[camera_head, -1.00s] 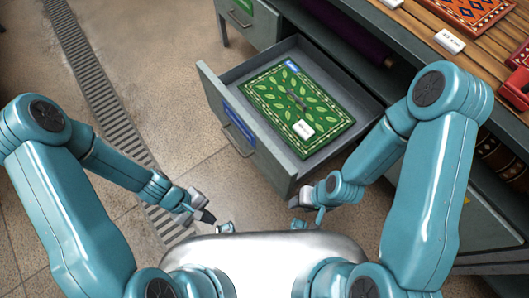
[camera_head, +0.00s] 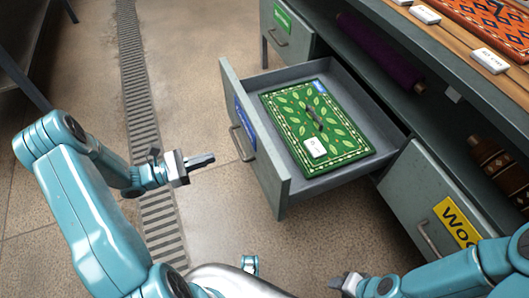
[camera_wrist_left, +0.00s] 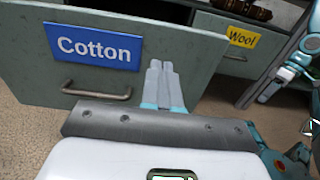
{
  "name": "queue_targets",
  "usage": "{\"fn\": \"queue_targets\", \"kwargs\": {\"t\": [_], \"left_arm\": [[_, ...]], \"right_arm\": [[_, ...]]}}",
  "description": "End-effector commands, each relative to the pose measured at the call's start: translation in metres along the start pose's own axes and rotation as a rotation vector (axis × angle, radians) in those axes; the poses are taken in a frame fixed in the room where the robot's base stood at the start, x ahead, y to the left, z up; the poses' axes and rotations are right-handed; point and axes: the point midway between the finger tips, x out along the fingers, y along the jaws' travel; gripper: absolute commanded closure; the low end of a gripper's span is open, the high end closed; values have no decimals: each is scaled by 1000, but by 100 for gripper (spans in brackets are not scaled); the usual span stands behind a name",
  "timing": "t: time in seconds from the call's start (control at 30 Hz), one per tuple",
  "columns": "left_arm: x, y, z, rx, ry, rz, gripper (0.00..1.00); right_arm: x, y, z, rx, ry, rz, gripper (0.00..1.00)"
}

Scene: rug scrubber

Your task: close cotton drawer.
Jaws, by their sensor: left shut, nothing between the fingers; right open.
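The cotton drawer (camera_head: 267,172) is a grey drawer pulled well out of the cabinet. A green leaf-patterned rug (camera_head: 300,108) lies inside with a small white block and a dark slim object on it. In the left wrist view, the drawer front (camera_wrist_left: 110,17) has a blue "Cotton" label (camera_wrist_left: 92,46) and a metal bar handle (camera_wrist_left: 97,93). My left gripper (camera_head: 212,159) is shut and empty, left of the drawer front and apart from its handle in the head view. Its fingers (camera_wrist_left: 160,65) point at the front, right of the label. My right gripper (camera_head: 338,281) is open, low near the bottom edge.
A shut drawer with a yellow "Wool" label (camera_head: 456,221) is to the right. Another drawer with a green label (camera_head: 283,19) is at the back left. A purple roll (camera_head: 380,52) lies on the shelf. The floor left of the drawer is clear, with a drain grate (camera_head: 140,110).

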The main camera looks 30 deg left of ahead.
Motion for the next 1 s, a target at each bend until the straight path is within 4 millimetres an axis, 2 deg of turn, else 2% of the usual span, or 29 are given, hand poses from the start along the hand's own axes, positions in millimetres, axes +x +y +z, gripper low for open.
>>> {"fn": "queue_targets", "kwargs": {"t": [0.07,0.17,0.7,0.83,1.0], "left_arm": [[-2,6,1,3,-11,16,100],[6,9,2,3,-13,19,100],[114,11,1,2,-10,15,100],[129,11,2,2,-11,16,100],[136,10,3,1,-9,16,100]], "right_arm": [[2,1,0,0,0,0,57],[3,1,0,0,0,0,57],[19,7,0,0,0,0,57],[22,8,0,0,0,0,57],[22,8,0,0,0,0,57]]}}
